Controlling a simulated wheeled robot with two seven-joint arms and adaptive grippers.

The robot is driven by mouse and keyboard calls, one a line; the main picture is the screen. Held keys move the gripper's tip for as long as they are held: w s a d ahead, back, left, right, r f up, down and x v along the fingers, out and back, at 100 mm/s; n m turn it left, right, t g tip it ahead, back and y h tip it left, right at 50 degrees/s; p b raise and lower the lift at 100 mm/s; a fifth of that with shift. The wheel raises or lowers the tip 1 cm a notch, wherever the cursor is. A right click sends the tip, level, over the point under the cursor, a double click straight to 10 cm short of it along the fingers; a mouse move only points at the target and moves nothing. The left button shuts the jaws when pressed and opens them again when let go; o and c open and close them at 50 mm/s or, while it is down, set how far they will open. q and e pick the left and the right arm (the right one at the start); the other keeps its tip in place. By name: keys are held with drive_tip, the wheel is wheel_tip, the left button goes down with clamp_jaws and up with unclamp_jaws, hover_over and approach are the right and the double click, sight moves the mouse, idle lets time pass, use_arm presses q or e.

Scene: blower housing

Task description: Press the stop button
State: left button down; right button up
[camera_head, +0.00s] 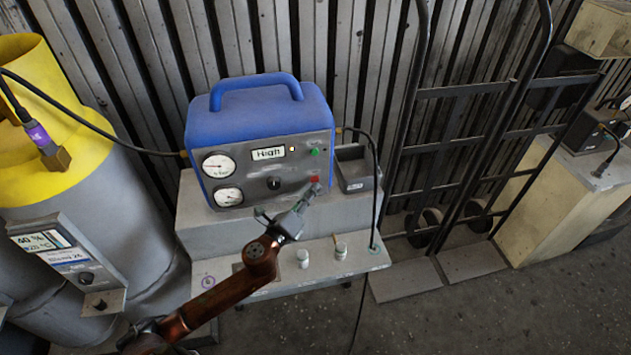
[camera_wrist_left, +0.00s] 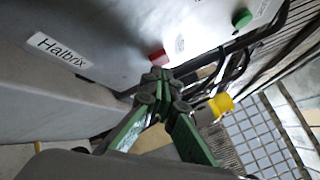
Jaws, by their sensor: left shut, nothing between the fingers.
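The blue blower unit (camera_head: 258,103) has a grey front panel with two gauges, a display reading "High", a black knob and two buttons. The red button (camera_head: 314,179) sits low on the panel's right side, below the green button (camera_head: 315,152). My left gripper (camera_head: 311,190) is shut and empty, its tips just below the red button. In the left wrist view the red button (camera_wrist_left: 157,57) shows right beyond the closed fingertips (camera_wrist_left: 157,76); I cannot tell whether they touch. The green button (camera_wrist_left: 241,18) is up and right there. My right gripper is not in view.
A small dark open box (camera_head: 355,173) stands right of the unit on the grey stepped stand (camera_head: 290,228). Small knobs sit on the stand's lower step. A black cable hangs at the right. A yellow-topped cylinder (camera_head: 100,190) stands left and hand trucks (camera_head: 455,150) right.

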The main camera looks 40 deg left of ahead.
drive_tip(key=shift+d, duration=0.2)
use_arm(q)
drive_tip(key=shift+w+a, duration=0.35)
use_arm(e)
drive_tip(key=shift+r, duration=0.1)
use_arm(q)
drive_tip(key=shift+s+r, duration=0.1)
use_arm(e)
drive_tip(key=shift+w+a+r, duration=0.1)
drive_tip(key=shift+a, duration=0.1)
use_arm(q)
drive_tip(key=shift+s+d+p, duration=0.2)
drive_tip(key=shift+d+p, duration=0.05)
drive_tip(key=shift+p, duration=0.15)
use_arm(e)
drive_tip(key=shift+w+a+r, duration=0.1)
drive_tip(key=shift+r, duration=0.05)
use_arm(q)
drive_tip(key=s+d+p, duration=0.1)
drive_tip(key=s+d, duration=0.3)
drive_tip(key=shift+d+p, duration=0.35)
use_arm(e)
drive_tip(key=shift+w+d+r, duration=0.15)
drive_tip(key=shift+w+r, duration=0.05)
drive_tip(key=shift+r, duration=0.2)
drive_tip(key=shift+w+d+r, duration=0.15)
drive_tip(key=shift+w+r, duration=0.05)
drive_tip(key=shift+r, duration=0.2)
